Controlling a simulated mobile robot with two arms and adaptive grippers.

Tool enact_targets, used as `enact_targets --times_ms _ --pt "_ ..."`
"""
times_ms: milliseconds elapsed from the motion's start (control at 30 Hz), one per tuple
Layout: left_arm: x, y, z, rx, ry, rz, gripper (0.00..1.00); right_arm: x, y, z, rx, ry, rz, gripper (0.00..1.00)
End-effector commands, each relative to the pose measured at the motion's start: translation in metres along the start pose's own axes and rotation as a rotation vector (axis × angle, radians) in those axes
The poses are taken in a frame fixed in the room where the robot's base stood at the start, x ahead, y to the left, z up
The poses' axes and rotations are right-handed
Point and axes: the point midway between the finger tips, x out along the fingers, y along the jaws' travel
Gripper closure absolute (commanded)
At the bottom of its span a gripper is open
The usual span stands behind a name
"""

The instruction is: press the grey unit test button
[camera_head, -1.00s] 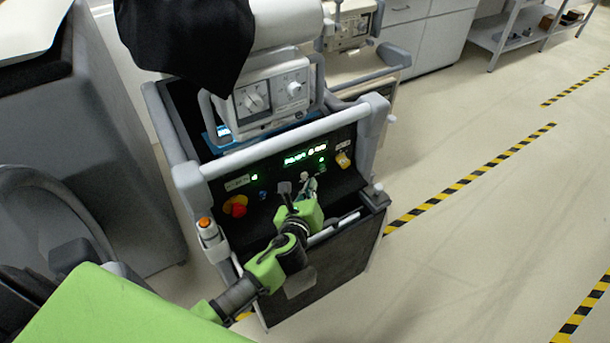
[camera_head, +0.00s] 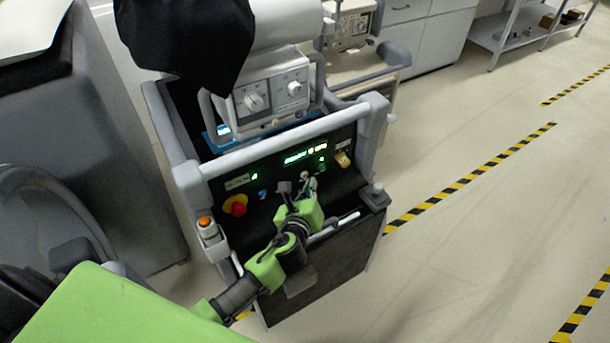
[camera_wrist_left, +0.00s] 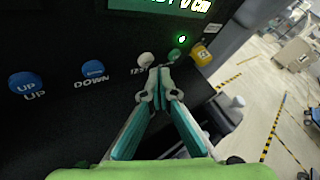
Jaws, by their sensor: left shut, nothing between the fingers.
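The grey button (camera_wrist_left: 146,60) is a small round cap on the cart's black control panel, beside a small white label. It also shows in the head view (camera_head: 304,175) below the green display. My left gripper (camera_wrist_left: 160,73) is shut and empty. Its fingertips are at the panel, just below and right of the grey button in the wrist view. Whether they touch it I cannot tell. In the head view the left gripper (camera_head: 312,184) reaches the panel from below. My right gripper is not in view.
Blue UP (camera_wrist_left: 27,85) and DOWN (camera_wrist_left: 93,69) buttons sit left of the fingers. A yellow switch (camera_head: 343,159) is to the right, a red knob (camera_head: 236,206) far left. A light handle bar (camera_head: 280,142) crosses above the panel. Open floor lies right of the cart.

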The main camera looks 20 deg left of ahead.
Motion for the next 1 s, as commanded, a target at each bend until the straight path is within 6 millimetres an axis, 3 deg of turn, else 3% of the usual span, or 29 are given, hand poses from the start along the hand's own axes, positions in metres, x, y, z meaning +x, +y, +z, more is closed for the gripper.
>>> enact_targets --times_ms 1000 --pt "0.0064 0.0046 0.0051 0.000 0.000 0.000 1.00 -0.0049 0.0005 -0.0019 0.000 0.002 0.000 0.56"
